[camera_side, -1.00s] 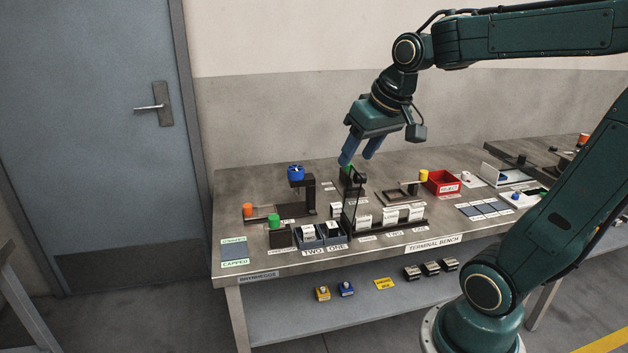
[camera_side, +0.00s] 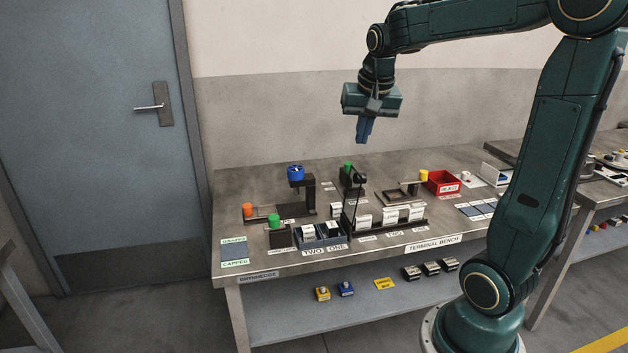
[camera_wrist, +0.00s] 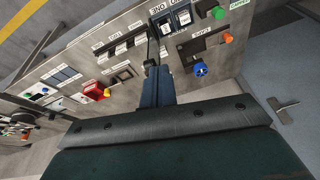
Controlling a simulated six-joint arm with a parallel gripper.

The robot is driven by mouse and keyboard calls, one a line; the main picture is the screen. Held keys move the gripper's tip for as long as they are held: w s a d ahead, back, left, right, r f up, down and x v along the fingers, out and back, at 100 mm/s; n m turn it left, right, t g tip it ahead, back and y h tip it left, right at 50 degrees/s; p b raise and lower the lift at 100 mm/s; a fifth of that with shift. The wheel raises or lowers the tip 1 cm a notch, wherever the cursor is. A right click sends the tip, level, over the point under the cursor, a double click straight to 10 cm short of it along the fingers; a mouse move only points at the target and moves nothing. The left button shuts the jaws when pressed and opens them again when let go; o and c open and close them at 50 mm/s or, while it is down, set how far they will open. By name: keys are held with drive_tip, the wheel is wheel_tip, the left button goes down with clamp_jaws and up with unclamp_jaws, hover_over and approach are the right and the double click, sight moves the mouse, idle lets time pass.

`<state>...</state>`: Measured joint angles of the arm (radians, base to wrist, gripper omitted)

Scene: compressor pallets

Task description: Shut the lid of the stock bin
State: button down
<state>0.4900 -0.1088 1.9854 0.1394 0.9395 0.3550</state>
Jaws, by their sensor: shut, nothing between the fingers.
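My gripper (camera_side: 363,137) hangs above the bench, pointing down, its blue fingers together and empty. In the wrist view the fingers (camera_wrist: 157,85) show closed. A dark bin (camera_side: 412,226) with several white-faced parts stands near the bench's front edge. At its left end a thin dark panel (camera_side: 350,212) stands upright, with a black knob (camera_side: 361,179) at its top; it looks like a raised lid, but I cannot tell for sure. My fingertips are above the knob and apart from it. No label reading "stock" is legible.
Blue-grey trays (camera_side: 308,241) marked TWO and ONE stand just left. A green-capped block (camera_side: 274,221), a blue knob on a dark stand (camera_side: 296,173) and a red box (camera_side: 443,184) are nearby. The air around my gripper is clear.

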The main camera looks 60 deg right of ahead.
drive_tip(key=w+d+f+m+g, duration=0.1)
drive_tip(key=d+f+m+g, duration=0.1)
drive_tip(key=d+m, duration=0.6)
drive_tip(key=w+d+f+m+g, duration=0.1)
drive_tip(key=d+f+m+g, duration=0.2)
drive_tip(key=d+m, duration=0.4)
drive_tip(key=shift+w+d+f+m, duration=0.35)
drive_tip(key=shift+d+f+m, duration=0.05)
drive_tip(key=shift+d+f, duration=0.4)
drive_tip(key=shift+f, duration=0.1)
drive_tip(key=x, duration=1)
drive_tip(key=shift+w+a+r, duration=0.1)
drive_tip(key=shift+w+a, duration=0.6)
drive_tip(key=shift+a, duration=0.15)
drive_tip(key=shift+w+a+r, duration=0.15)
drive_tip(key=shift+w+a, duration=0.6)
drive_tip(key=shift+a, duration=0.1)
